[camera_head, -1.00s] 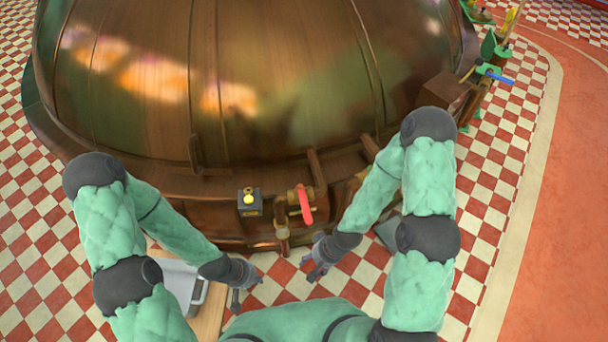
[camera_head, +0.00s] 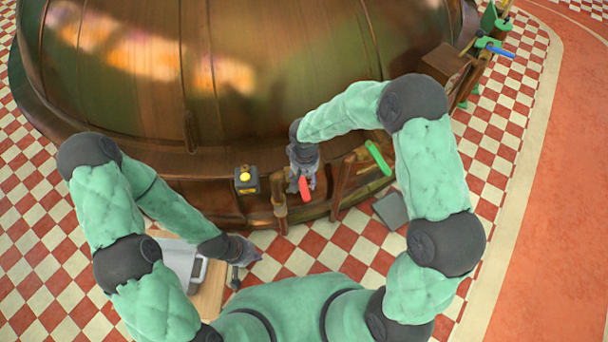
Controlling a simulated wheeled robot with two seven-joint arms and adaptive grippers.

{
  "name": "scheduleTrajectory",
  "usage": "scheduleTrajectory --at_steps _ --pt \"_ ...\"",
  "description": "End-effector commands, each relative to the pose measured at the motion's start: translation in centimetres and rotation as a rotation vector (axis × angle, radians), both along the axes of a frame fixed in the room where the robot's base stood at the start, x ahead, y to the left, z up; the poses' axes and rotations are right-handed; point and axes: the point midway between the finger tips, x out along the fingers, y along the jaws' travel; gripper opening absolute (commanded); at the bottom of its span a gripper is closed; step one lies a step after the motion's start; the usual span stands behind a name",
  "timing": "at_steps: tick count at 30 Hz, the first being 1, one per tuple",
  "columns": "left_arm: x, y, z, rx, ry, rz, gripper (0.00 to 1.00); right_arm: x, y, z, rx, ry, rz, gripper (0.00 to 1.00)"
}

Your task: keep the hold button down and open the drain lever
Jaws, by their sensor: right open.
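The yellow button (camera_head: 245,176) sits on top of a small dark box at the foot of the copper kettle, with nothing touching it. The red lever (camera_head: 305,189) hangs down at the valve to its right. My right gripper (camera_head: 302,177) is open and sits at the red lever from above, hiding most of the valve behind it. I cannot tell whether it touches the lever. My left gripper (camera_head: 248,271) is low in front of the kettle, below the button and well apart from it. It looks open and empty.
The copper kettle (camera_head: 120,95) fills the back. A green lever (camera_head: 378,158) is right of the red one, close to my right arm. A grey metal container (camera_head: 180,262) on a wooden board stands at lower left. A blue handle (camera_head: 500,52) is at far right.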

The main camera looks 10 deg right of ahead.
Motion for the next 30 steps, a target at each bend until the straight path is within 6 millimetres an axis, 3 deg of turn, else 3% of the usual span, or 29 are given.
scheduleTrajectory --at_steps 8,16,21,30 --pt "0.0 0.0 -3.3 0.0 0.0 0.0 0.0 -0.1 0.0 -5.0 0.002 0.002 0.0 0.59" --pt "0.0 0.0 -6.3 0.0 0.0 0.0 0.0 -0.1 0.0 -8.3 0.003 0.002 0.001 0.59" --pt "0.0 0.0 -6.9 0.0 0.0 0.0 0.0 -0.2 0.2 -9.1 0.005 0.002 0.001 0.59" --pt "0.0 0.0 -6.8 0.0 -0.001 0.0 0.0 0.0 0.4 -8.9 0.008 -0.002 0.0 0.59"
